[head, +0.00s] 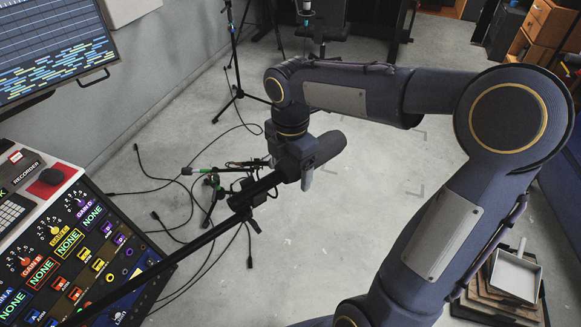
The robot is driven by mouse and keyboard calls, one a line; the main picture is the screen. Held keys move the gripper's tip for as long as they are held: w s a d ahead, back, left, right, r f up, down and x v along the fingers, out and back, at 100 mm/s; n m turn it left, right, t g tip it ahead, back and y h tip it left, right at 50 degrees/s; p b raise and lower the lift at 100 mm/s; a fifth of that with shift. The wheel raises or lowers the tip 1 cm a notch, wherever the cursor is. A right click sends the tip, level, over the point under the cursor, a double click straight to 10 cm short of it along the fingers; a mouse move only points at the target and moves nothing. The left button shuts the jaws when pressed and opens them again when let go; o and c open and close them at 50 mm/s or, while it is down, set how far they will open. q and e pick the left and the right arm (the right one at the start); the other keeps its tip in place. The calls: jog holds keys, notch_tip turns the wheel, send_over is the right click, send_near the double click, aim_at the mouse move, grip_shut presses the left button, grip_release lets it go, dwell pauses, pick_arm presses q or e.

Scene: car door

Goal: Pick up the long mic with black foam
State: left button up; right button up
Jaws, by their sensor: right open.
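My right gripper points down, is open, and overlaps the mic in the picture. I cannot tell whether its fingers touch the mic or sit around it. A dark boom pole (165,250) runs from the lower left up to the gripper area. My left gripper is not in view.
A mixer panel (85,245) with knobs and a screen (55,45) stand at the left. Stands and loose cables (165,205) spread over the grey floor (385,180). A white tray (515,276) lies on stacked boards at lower right. An office chair (322,32) is at the back.

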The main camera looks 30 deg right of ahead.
jog(key=c, duration=1.1)
jog(key=shift+c, duration=0.4)
jog(key=shift+r, duration=0.1)
jog(key=shift+r, duration=0.45)
notch_tip(320, 180, up, 2)
jog(key=shift+r, duration=0.15)
jog(key=s+a+r, duration=0.9)
jog(key=s+r, duration=0.1)
jog(key=s, duration=0.1)
notch_tip(320, 180, up, 7)
jog(key=p, duration=0.6)
jog(key=shift+w+f, duration=0.15)
jog(key=shift+w, duration=0.05)
jog(key=shift+a, duration=0.1)
